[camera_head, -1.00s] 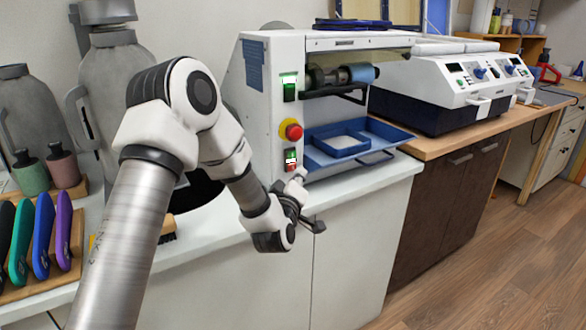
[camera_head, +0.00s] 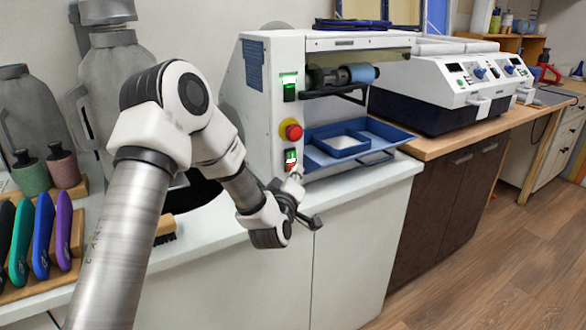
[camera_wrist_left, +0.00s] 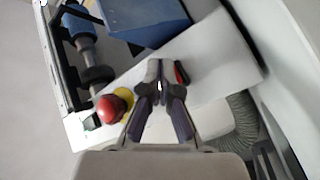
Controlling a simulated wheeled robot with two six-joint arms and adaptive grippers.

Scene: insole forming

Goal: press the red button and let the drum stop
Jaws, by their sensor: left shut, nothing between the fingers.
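The machine has a red mushroom button (camera_head: 293,132) on a yellow collar. Below it is a small switch (camera_head: 290,157) with a green upper part and a red lower part. My left gripper (camera_head: 297,174) is shut and empty, its tips at or just in front of the switch's lower part; contact cannot be told. In the left wrist view the shut fingers (camera_wrist_left: 162,68) point at the panel between the red mushroom button (camera_wrist_left: 111,108) and a small red part of the switch (camera_wrist_left: 181,73). The drum (camera_head: 345,75) with a blue end sits in the machine's upper opening; whether it turns cannot be told.
A blue tray (camera_head: 385,158) juts out beside the controls. A green-lit switch (camera_head: 289,88) is above the mushroom button. Colored insoles (camera_head: 43,235) stand in a rack at left, near grey bottles. Another white machine (camera_head: 455,80) stands at right.

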